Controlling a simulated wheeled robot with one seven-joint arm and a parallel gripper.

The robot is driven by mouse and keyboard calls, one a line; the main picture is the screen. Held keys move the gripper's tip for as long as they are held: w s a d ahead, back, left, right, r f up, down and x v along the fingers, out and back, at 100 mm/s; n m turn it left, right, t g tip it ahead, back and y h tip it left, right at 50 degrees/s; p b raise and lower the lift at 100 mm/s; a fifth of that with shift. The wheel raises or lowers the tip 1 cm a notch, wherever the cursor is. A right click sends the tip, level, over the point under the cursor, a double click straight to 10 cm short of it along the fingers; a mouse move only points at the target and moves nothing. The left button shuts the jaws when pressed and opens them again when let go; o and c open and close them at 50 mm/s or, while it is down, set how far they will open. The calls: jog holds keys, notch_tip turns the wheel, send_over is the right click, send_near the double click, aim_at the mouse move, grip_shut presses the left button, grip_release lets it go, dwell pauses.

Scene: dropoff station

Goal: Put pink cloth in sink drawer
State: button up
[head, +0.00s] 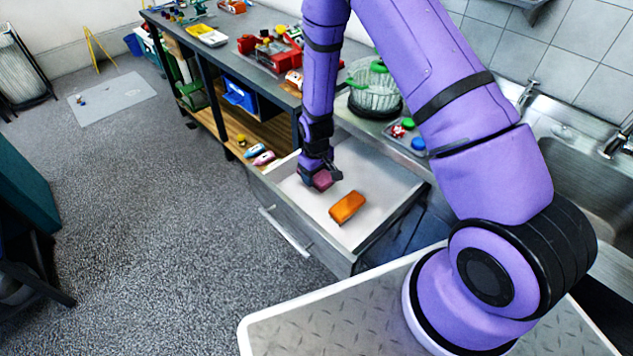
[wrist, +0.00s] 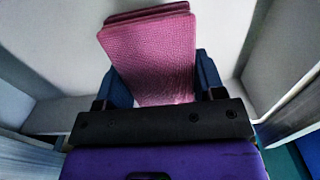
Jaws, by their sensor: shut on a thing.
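The pink cloth (head: 322,180) is a small folded square. My gripper (head: 320,176) is shut on it, inside the open sink drawer (head: 378,184). In the wrist view the cloth (wrist: 152,55) stands out between the two dark fingers of my gripper (wrist: 160,85), with the pale drawer interior (wrist: 65,40) around it. Whether the cloth touches the drawer floor I cannot tell. The drawer is pulled out below the counter.
An orange block-like item (head: 347,207) lies in the drawer, to the right of the cloth. The workbench (head: 262,80) with tools and toys stands behind left. The sink (head: 590,185) is at the right. The grey carpet (head: 150,220) at left is mostly clear.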

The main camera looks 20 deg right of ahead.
jog(key=shift+f, duration=1.95)
jog(key=shift+s+f, duration=0.1)
jog(key=shift+f, duration=0.15)
jog(key=o, duration=1)
jog(key=shift+o, duration=0.2)
